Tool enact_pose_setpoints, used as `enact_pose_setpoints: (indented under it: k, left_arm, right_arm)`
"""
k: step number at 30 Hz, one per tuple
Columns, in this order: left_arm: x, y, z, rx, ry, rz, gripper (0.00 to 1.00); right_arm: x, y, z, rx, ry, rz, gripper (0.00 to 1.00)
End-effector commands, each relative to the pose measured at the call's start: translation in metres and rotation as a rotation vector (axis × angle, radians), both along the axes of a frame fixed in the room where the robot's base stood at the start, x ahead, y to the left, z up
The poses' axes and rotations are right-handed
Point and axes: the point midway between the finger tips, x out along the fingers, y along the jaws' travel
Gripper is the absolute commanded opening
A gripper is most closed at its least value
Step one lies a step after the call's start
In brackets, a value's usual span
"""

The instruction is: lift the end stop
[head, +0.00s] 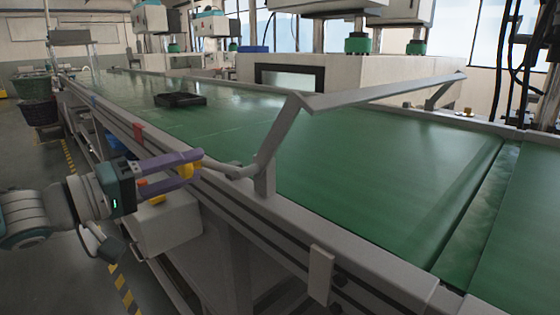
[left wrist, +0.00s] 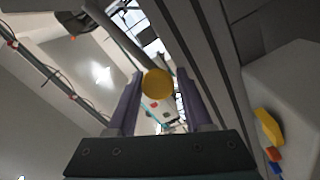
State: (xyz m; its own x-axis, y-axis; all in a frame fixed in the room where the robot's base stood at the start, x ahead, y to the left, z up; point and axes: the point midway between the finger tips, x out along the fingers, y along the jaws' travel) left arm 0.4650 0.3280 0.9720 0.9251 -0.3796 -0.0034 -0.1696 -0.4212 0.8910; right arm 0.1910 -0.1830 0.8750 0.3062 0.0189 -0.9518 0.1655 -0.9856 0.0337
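The end stop is a grey bar (head: 385,90) that reaches across the green belt on a bent arm, clearly above the belt. The arm sits on a post at the belt's near rail, and a lever (head: 228,170) reaches left from there to a yellow knob (head: 188,171). My left gripper (head: 196,166) has its purple fingers on both sides of this knob and appears shut on it. In the left wrist view the knob (left wrist: 157,83) sits between the fingertips. My right gripper is not in view.
The green conveyor belt (head: 370,165) is bare below the bar. A black tray (head: 180,100) lies farther back on it. The near rail (head: 215,190) runs close beside my left gripper. A grey box (head: 170,225) is below the gripper. Machines stand along the far side.

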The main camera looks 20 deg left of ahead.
Motion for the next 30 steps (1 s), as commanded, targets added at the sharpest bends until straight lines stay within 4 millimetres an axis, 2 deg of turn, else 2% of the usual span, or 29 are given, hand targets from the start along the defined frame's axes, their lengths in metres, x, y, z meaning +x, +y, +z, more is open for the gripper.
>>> enact_pose_setpoints:
  k: [1,6,7,17,30]
  left_arm:
    - [-0.001,0.0,-0.003,0.002,0.005,0.0,0.53]
    - [0.0,0.0,-0.001,0.002,0.001,-0.001,0.72]
    - [0.0,0.0,-0.001,0.002,0.0,-0.002,0.74]
    - [-0.006,0.002,0.0,0.002,-0.001,-0.002,0.74]
    - [-0.074,0.03,0.0,0.003,0.004,-0.002,0.74]
  right_arm:
    - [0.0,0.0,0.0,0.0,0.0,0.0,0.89]
    - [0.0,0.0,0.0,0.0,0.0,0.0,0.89]
    - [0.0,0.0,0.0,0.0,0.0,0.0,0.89]
    - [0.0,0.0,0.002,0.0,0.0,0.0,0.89]
    - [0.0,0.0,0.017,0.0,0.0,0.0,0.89]
